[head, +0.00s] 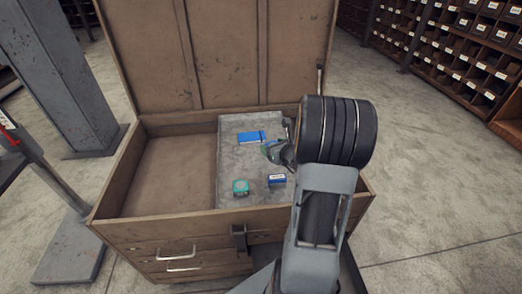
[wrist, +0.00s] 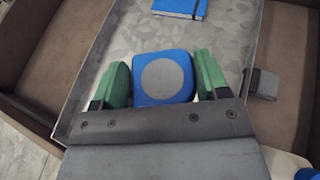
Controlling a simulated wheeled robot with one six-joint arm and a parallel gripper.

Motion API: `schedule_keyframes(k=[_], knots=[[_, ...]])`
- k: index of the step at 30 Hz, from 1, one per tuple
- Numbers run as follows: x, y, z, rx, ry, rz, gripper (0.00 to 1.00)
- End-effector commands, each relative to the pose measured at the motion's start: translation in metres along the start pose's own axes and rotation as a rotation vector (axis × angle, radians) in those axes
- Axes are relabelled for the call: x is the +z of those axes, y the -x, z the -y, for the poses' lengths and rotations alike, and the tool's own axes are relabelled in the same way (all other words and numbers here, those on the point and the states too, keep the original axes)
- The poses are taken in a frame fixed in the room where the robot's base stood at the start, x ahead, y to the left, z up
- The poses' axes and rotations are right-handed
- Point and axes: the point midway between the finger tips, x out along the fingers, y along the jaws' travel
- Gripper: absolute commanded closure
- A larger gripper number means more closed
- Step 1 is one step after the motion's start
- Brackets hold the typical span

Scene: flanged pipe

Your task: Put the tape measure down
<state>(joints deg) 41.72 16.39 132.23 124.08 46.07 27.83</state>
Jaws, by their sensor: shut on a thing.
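The tape measure (wrist: 163,78) is a blue rounded block with a grey disc on its face. In the wrist view it sits between the two green finger pads of my gripper (wrist: 162,88), which is shut on it. In the head view my gripper (head: 270,150) is over the right part of the grey tray (head: 228,163) inside the open wooden chest.
A blue notebook (head: 249,137) lies on the tray behind my gripper. The chest's left compartment (head: 165,178) is empty. Its raised lid (head: 215,50) stands behind.

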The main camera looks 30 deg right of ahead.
Motion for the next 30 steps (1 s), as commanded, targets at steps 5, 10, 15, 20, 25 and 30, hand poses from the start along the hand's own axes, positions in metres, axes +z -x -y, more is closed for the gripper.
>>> schedule_keyframes(k=[5,10,15,20,25,30], knots=[[-0.006,-0.041,0.029,-0.022,-0.011,-0.001,0.63],[-0.016,-0.080,0.049,-0.031,-0.016,-0.003,0.63],[-0.032,-0.107,0.058,-0.032,-0.015,-0.001,0.63],[-0.039,-0.121,0.060,-0.030,-0.013,0.000,0.63],[-0.043,-0.129,0.062,-0.029,-0.012,0.000,0.63],[-0.061,-0.140,0.062,-0.028,-0.014,-0.002,0.63]])
